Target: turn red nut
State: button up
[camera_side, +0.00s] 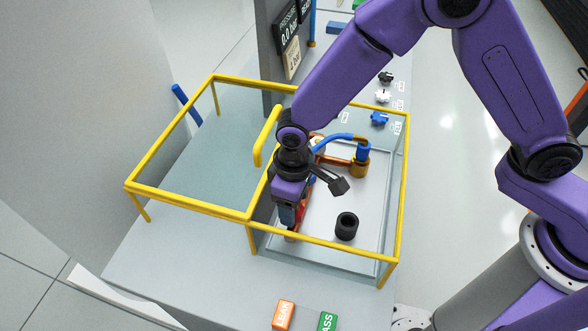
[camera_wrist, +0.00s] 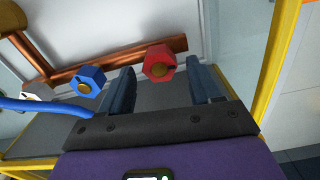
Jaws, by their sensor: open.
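The red nut (camera_wrist: 160,63) is a hexagonal nut with a brass-coloured centre, on a copper pipe (camera_wrist: 130,60) in the wrist view. My gripper (camera_wrist: 163,80) is open, with one dark finger on each side of the red nut and gaps to it. I cannot tell whether the fingertips reach the nut's depth. A blue nut (camera_wrist: 90,77) and a white nut (camera_wrist: 38,92) sit left of the red one in the wrist view.
Yellow rails (camera_side: 190,204) surround the work area closely. A blue hose (camera_side: 335,138) leads to a brass fitting (camera_side: 360,167). A black cylinder (camera_side: 346,228) stands on the enclosure floor. Orange LEAK (camera_side: 284,314) and green PASS (camera_side: 327,321) blocks lie in front.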

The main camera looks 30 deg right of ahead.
notch_tip(320, 180, up, 16)
jog(key=shift+r, duration=0.2)
dwell(0.6)
jog(key=s+d+n, duration=0.2)
jog(key=s+d, duration=0.7)
jog(key=d, duration=0.5)
jog(key=s+d+n, duration=0.2)
jog(key=s+d, duration=0.8)
jog(key=d, duration=0.4)
jog(key=shift+d+r+n, duration=0.2)
jog(key=shift+d+n, duration=0.05)
jog(key=shift+n, duration=0.05)
jog(key=shift+w, duration=0.1)
dwell(1.2)
